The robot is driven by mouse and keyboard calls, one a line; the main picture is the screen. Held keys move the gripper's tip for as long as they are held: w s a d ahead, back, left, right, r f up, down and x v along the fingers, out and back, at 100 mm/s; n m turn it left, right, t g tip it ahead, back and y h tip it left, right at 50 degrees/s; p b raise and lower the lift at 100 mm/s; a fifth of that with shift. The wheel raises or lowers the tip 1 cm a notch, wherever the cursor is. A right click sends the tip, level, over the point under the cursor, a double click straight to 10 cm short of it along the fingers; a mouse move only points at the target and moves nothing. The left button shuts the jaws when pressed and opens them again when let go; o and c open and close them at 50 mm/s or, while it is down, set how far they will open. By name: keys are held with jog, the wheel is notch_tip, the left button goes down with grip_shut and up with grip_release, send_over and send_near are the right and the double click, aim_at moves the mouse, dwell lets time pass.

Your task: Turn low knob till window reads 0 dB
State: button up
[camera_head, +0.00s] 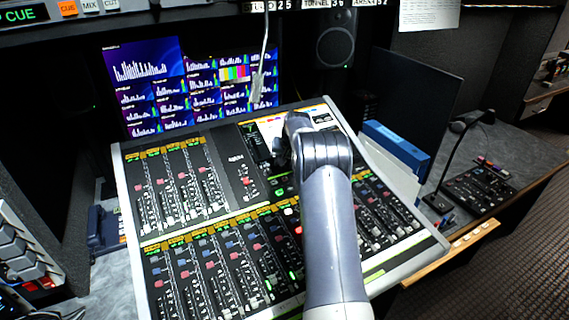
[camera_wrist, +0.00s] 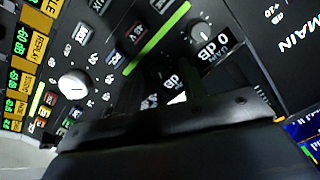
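A mixing console (camera_head: 232,207) fills the middle of the head view, and my arm reaches over it from the front. My gripper's tip is hidden there behind my own wrist. In the wrist view, the dark body of my gripper (camera_wrist: 165,130) crosses the bottom, close over the panel. A pale knob (camera_wrist: 73,85) stands at left and a grey knob (camera_wrist: 202,32) at upper right. A dark label strip (camera_wrist: 213,50) beside the grey knob shows tilted "dB" lettering with a 0. I cannot tell which knob is the low one, or whether my gripper touches any.
Small green readouts (camera_wrist: 20,48) line the left of the wrist view. Screens (camera_head: 145,75) and a speaker (camera_head: 335,46) stand behind the console. Blue binders (camera_head: 395,145) and a gooseneck microphone (camera_head: 460,150) stand to its right. Faders and buttons crowd the panel.

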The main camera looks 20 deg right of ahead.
jog(key=b+v, duration=0.1)
jog(key=v, duration=0.9)
jog(key=shift+r, duration=0.2)
jog(key=shift+f, duration=0.1)
jog(key=p+x, duration=0.1)
jog(key=x, duration=1)
jog(key=shift+s+n, duration=0.1)
jog(key=shift+n, duration=0.2)
